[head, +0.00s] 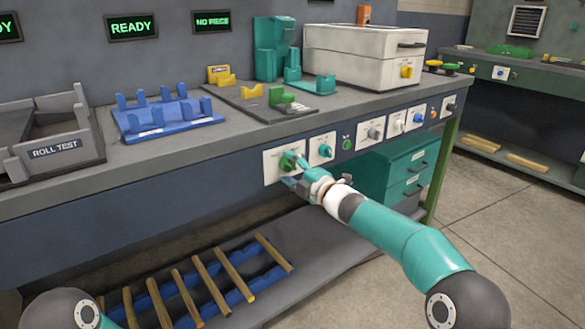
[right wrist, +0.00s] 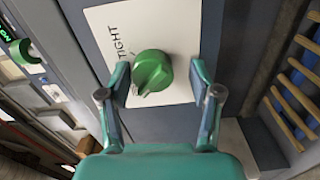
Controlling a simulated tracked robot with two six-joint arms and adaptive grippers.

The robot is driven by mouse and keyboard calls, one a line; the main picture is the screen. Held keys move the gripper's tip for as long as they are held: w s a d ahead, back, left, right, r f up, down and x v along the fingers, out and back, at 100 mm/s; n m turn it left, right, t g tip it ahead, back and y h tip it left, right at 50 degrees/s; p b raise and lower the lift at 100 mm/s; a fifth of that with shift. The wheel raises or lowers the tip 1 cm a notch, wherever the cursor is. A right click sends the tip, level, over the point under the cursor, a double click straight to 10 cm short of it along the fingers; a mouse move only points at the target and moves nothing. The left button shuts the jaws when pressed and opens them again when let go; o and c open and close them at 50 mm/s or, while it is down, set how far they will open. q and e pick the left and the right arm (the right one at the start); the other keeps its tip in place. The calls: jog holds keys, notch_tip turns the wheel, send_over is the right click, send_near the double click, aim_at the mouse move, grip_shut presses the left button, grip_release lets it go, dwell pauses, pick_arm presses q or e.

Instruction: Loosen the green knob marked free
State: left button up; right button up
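The green knob (head: 287,161) sits on a white plate (head: 272,171) on the bench's front panel. In the right wrist view the knob (right wrist: 152,72) is round with a raised grip bar, and its plate (right wrist: 120,22) reads "TIGHT"; I cannot read a "free" mark. My right gripper (head: 294,172) is at the knob. In the wrist view its fingers (right wrist: 159,76) are spread on either side of the knob, with a clear gap on the right and a smaller one on the left. My left gripper is out of view.
A teal knob (head: 325,150) on its own plate is just right of the green one, with more controls beyond. Below are a shelf with wooden rods (head: 210,282) and a teal drawer unit (head: 408,170). Blue cradles (head: 165,116) and a white box (head: 350,55) stand on the bench.

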jog(key=shift+d+r, duration=0.2)
jog(key=shift+s+d, duration=0.3)
jog(key=v, duration=1.1)
jog(key=shift+s+f, duration=0.15)
jog(key=shift+f, duration=0.05)
jog(key=shift+a, duration=0.15)
